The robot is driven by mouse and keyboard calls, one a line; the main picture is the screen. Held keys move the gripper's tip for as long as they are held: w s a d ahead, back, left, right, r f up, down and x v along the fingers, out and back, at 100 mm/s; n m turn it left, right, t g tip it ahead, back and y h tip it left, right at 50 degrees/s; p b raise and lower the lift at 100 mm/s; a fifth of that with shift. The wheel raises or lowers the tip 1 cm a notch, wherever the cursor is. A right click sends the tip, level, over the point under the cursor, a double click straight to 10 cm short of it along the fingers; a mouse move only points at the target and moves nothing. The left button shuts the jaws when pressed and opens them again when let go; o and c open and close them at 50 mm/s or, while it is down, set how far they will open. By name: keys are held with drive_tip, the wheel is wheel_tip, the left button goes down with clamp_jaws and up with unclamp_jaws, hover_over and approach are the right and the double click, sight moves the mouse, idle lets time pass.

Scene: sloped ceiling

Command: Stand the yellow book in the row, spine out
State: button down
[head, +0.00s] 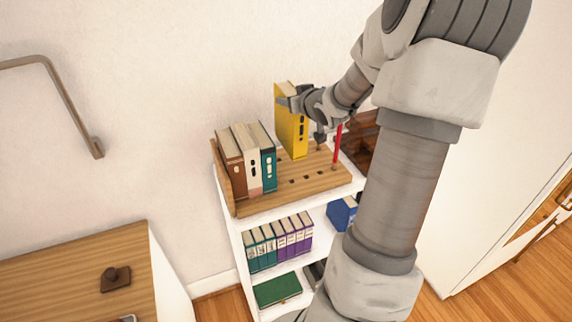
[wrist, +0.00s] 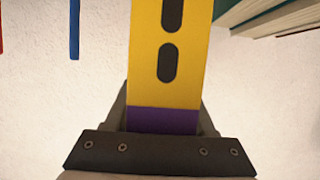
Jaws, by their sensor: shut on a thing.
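The yellow book (head: 292,128) is upright at the top of the white shelf unit, its spine with dark marks facing out. My gripper (head: 287,103) is shut on its upper part. In the wrist view the yellow book (wrist: 172,60) runs up between the fingers, with a purple band near them. The row of brown, cream and teal books (head: 247,160) stands at the left of the wooden rack (head: 290,192). A gap lies between the teal book and the yellow book. Whether the yellow book's bottom touches the rack is unclear.
A red peg (head: 337,147) stands at the rack's right, and a blue peg (wrist: 74,30) shows in the wrist view. The rack has several holes. Lower shelves hold teal and purple volumes (head: 278,242) and a green book (head: 278,289). A wooden desk (head: 90,275) is at left.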

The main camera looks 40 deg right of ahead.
sight(290, 129)
drive_tip(key=f, duration=0.3)
drive_tip(key=f+b, duration=0.1)
drive_tip(key=f, duration=0.5)
drive_tip(key=shift+w+f, duration=0.25)
drive_tip(key=shift+f, duration=0.1)
drive_tip(key=shift+f+b, duration=0.2)
drive_tip(key=shift+b, duration=0.2)
drive_tip(key=shift+c, duration=1.2)
unclamp_jaws()
